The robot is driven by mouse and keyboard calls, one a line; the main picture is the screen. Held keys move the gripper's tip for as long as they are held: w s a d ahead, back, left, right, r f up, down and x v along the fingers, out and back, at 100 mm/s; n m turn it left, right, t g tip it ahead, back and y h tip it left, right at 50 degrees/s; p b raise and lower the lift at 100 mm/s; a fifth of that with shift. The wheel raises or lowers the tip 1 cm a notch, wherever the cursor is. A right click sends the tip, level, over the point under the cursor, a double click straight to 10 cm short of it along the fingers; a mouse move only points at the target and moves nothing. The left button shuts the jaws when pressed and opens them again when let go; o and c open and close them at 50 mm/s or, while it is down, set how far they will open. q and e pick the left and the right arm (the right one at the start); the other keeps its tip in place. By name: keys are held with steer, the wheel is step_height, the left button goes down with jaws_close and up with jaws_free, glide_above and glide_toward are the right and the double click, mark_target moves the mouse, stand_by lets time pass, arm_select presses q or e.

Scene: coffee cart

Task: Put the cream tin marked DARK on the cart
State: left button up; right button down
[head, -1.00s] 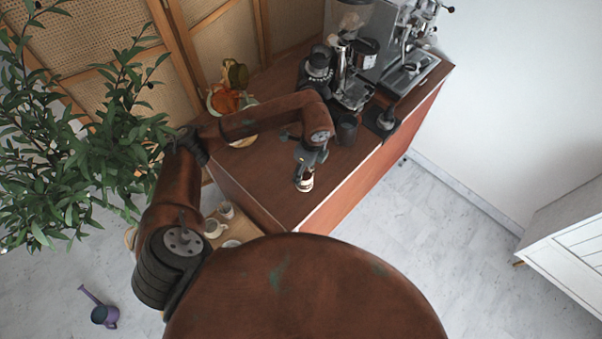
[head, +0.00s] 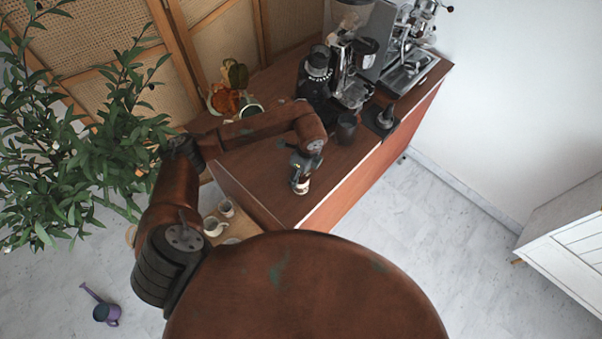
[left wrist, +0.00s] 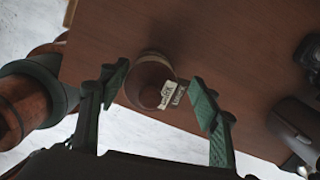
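A small tin (head: 302,188) with a pale side stands on the brown cart top (head: 270,190) near its front corner. In the left wrist view the tin (left wrist: 150,75) shows from above, with a brown round lid and small cream labels whose lettering I cannot read surely. My left gripper (head: 301,175) is close above and beside the tin in the head view. In the left wrist view its green fingers (left wrist: 160,98) are spread wide, one on each side of the tin, with gaps to it. My right gripper is not in view.
A coffee grinder (head: 317,75) and an espresso machine (head: 405,65) stand at the cart's back right. A dark cup (head: 347,128) stands nearer. A lower shelf holds a white jug (head: 213,227) and cups. A leafy plant (head: 85,140) is at left.

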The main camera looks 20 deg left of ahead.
arm_select(q)
steer(key=o, duration=0.3)
steer(key=shift+r, duration=0.5)
steer(key=r, duration=0.3)
steer(key=d+r+b, duration=0.1)
steer(key=r, duration=0.3)
steer(key=r+b, duration=0.1)
steer(key=r, duration=0.3)
steer(key=shift+d+r, duration=0.15)
steer(key=shift+d, duration=0.05)
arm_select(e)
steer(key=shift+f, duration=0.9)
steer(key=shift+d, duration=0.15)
